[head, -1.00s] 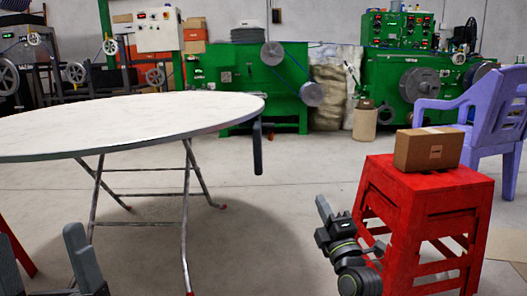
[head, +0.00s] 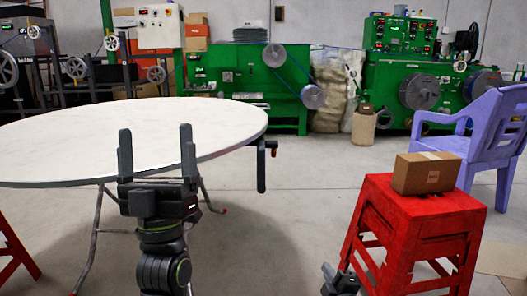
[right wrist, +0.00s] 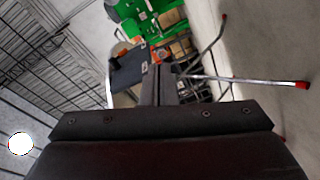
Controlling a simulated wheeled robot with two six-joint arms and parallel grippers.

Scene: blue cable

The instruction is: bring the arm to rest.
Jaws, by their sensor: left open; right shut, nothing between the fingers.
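My left gripper (head: 157,152) is upright in front of the round white table, its two dark fingers wide apart with nothing between them. Its arm comes up from the bottom of the head view. My right gripper (head: 332,275) is low at the bottom edge of the head view, left of the red stool, and only partly in the picture. In the right wrist view its fingers (right wrist: 159,84) are together, with nothing seen between them.
The round white table (head: 60,135) fills the left, with a dark upright clamp-like piece (head: 261,165) at its right edge. A red stool (head: 420,215) bears a cardboard box (head: 426,173). A purple chair (head: 490,130) stands behind. Floor between table and stool is clear.

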